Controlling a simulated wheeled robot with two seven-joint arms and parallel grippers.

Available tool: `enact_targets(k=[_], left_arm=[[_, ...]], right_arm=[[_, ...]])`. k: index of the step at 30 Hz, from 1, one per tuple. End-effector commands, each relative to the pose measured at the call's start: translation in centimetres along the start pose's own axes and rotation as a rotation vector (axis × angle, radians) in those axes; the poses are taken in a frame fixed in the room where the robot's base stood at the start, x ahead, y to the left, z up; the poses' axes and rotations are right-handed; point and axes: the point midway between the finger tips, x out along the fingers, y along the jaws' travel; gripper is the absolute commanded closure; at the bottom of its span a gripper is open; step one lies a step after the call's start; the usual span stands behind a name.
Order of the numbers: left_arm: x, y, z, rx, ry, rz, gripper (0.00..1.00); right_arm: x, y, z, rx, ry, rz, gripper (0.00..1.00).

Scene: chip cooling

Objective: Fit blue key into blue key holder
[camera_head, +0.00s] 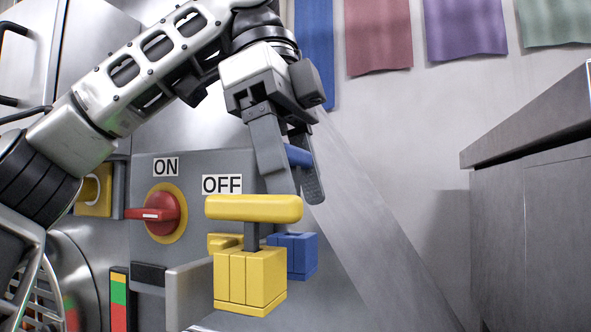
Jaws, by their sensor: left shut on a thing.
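My left gripper (297,188) points down in the middle of the view. It is shut on the blue key (299,155), whose blue handle shows between the fingers. The rest of the key is hidden by the fingers. The blue key holder (300,256) is a blue block with slots in its top. It stands below the gripper, partly hidden behind the yellow holder. The held key is above the blue holder and looks apart from it. My right gripper is not in view.
A yellow key (254,208) stands upright in a yellow block (250,280) just in front of the blue holder. A red rotary switch (160,213) sits on the grey panel, near ON and OFF labels. A grey counter (535,225) stands at right.

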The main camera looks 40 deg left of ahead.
Motion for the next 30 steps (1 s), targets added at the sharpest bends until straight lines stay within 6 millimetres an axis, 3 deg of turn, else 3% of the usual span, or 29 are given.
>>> enact_targets(k=[30], left_arm=[[-0.01,0.02,-0.02,0.000,0.000,0.000,0.60]], right_arm=[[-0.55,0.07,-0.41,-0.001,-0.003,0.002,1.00]])
